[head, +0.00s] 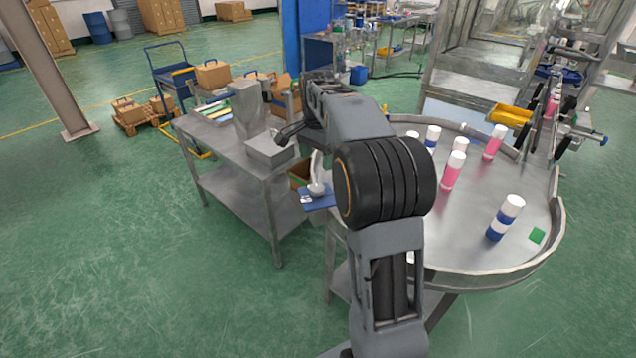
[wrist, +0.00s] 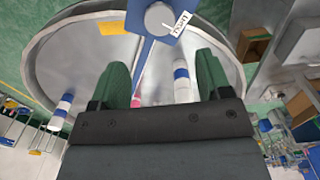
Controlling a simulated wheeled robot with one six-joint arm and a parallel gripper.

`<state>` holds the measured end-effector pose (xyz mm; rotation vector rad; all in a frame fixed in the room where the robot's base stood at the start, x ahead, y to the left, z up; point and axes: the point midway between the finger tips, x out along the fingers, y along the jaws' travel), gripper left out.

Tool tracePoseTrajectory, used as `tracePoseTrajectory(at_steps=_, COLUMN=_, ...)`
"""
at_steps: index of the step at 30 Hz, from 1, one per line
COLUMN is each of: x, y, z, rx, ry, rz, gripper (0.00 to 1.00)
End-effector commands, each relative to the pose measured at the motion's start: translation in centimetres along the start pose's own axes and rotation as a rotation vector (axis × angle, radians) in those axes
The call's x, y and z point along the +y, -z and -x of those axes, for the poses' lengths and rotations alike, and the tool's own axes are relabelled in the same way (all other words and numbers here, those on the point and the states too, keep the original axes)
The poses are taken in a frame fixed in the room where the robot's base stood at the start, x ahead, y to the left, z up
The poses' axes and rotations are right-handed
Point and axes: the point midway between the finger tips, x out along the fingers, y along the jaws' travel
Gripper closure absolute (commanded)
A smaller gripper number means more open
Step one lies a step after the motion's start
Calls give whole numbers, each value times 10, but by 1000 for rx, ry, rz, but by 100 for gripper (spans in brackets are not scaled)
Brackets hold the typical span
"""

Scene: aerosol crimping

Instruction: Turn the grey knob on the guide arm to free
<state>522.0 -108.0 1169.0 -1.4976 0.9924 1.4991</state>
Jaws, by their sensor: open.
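The grey round knob (wrist: 159,18) sits on a blue plate (wrist: 140,22) at the top of the wrist view. A small white label (wrist: 180,24) beside it seems to read TIGHT. In the head view the knob (head: 317,189) is a small pale round shape on the blue plate (head: 322,202) at the turntable's left edge. My gripper (wrist: 160,64) is open, its two green fingers apart with nothing gripped. The knob lies beyond the fingertips, roughly in line with the gap between them. The knob's exact turn position is hard to tell.
A round steel turntable (head: 480,258) carries several white-capped bottles, pink (head: 453,172) and blue-banded (head: 505,217). A steel table (head: 225,160) with a grey box (head: 270,150) stands to the left. Green floor (head: 130,260) is clear at the front left.

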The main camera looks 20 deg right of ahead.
Motion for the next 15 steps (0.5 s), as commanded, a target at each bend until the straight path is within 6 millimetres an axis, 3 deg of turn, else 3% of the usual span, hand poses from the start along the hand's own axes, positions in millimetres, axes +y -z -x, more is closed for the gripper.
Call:
tracePoseTrajectory(at_steps=6, x=1, y=0, z=-43, rx=-2, ry=-3, rz=1, gripper=29)
tracePoseTrajectory(at_steps=15, x=0, y=0, z=-84, rx=-1, ry=-1, rz=1, gripper=29)
